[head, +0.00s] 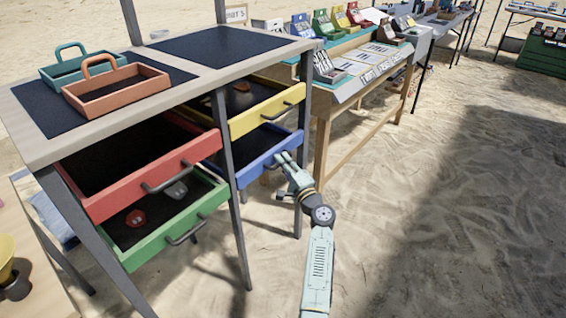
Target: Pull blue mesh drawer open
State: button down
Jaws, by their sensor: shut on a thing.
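The blue mesh drawer (258,158) is the lower drawer on the right side of the table, under the yellow one. It stands partly open, and its dark mesh floor (236,148) shows. I see nothing lying on the part of the floor in view. My gripper (284,160) is at the right part of the blue drawer's front, shut on its handle. The gripper's fingers hide most of that handle. My arm reaches up to it from the bottom of the picture.
Yellow (268,112), red (150,180) and green (178,232) drawers stand open around it. Table legs (232,195) frame the blue drawer. An orange tray (118,92) and a teal tray (72,66) sit on the tabletop. A wooden stall table (318,150) stands close behind; sand at right is clear.

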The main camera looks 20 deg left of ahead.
jog(key=s+d+b, duration=0.1)
jog(key=s+d, duration=0.4)
jog(key=d, duration=0.9)
jog(key=s+d+b, duration=0.2)
jog(key=s+d, duration=0.3)
jog(key=d, duration=0.9)
jog(key=shift+s, duration=0.2)
jog(key=shift+d, duration=0.1)
jog(key=c, duration=2)
grip_release()
jog(key=shift+o, duration=0.2)
jog(key=shift+d, duration=0.1)
jog(key=v, duration=1.2)
jog(key=shift+w, duration=0.1)
